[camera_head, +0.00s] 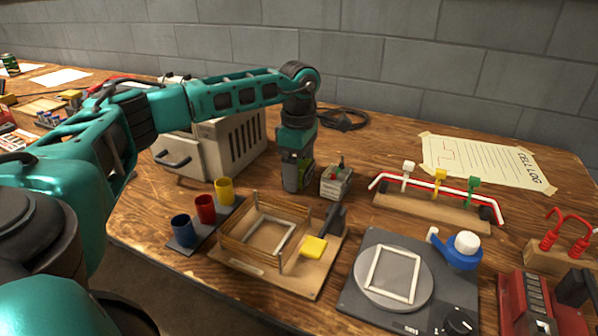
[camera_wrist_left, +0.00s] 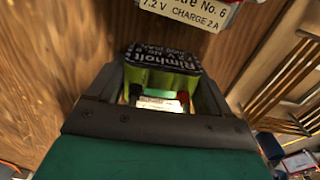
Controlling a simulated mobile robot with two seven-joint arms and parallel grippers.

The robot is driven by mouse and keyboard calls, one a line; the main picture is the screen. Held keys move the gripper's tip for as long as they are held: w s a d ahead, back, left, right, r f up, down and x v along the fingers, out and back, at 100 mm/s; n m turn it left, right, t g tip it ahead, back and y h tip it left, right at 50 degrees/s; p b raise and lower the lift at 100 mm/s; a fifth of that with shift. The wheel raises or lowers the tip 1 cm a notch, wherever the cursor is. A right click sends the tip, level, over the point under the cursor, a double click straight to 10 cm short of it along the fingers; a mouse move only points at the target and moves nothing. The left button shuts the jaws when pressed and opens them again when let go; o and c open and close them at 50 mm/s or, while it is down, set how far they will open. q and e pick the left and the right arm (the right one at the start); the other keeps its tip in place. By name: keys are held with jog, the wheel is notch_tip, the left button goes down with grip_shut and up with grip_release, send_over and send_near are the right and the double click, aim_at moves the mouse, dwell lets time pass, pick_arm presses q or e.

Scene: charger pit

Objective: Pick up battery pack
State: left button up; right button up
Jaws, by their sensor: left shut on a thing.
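The battery pack is a small green block with a black printed label; it shows in the left wrist view (camera_wrist_left: 162,62) between my left fingers. In the head view only a green sliver of it (camera_head: 307,172) shows beside the fingers; the rest is hidden. My left gripper (camera_head: 296,178) points down over the wooden bench and is shut on the pack. It also shows in the left wrist view (camera_wrist_left: 160,95). I cannot tell whether the pack touches the bench. My right gripper is not in view.
A small grey labelled box (camera_head: 336,183) stands just right of my left gripper. A beige cabinet (camera_head: 235,145) is behind left. In front are coloured cups (camera_head: 205,208), a wooden frame jig (camera_head: 262,270) and a grey turntable (camera_head: 360,300). A wire rack (camera_head: 430,208) stands right.

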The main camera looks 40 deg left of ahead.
pick_arm(q)
jog(key=c, duration=0.4)
jog(key=shift+r, duration=0.2)
